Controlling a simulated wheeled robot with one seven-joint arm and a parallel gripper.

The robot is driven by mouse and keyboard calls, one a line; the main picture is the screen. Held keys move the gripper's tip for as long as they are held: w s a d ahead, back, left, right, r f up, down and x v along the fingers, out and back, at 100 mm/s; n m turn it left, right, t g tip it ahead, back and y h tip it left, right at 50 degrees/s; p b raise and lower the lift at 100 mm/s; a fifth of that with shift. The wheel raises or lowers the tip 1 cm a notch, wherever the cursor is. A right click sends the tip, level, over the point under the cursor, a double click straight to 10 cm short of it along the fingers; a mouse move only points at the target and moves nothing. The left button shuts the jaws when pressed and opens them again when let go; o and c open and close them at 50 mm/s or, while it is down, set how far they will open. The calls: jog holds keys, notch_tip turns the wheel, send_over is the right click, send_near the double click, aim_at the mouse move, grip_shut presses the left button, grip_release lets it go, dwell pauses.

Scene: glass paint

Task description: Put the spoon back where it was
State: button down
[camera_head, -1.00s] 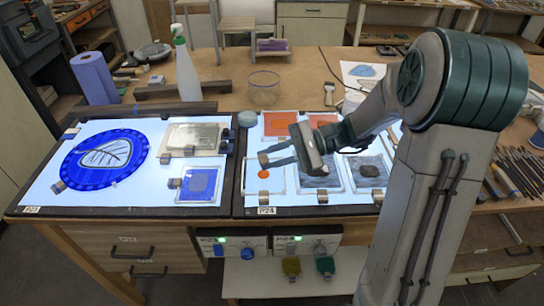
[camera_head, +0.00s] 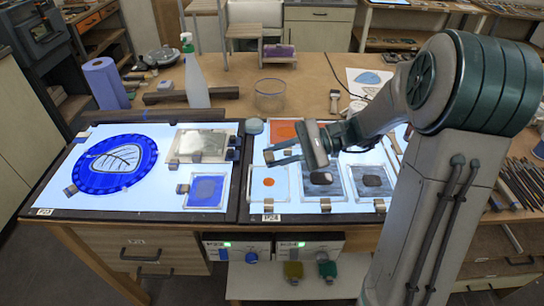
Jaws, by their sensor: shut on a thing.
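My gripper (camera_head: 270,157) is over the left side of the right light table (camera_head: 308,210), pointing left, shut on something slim. I take it to be the spoon, but its shape cannot be made out at this size. Below the gripper is a clear glass tile with an orange dot (camera_head: 268,183). Beside it are two tiles with dark patches, one in the middle (camera_head: 321,178) and one on the right (camera_head: 372,181). An orange tile (camera_head: 285,130) lies behind the gripper. The arm hides part of the back row.
A round grey-green lid or jar (camera_head: 254,126) stands near the gripper. Behind are a clear glass bowl (camera_head: 270,96) and a spray bottle (camera_head: 194,78). The left light table (camera_head: 110,208) bears a blue leaf disc (camera_head: 115,160). Brushes and tools (camera_head: 516,180) lie at the right.

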notch_tip(320, 180, up, 11)
jog(key=p, duration=0.7)
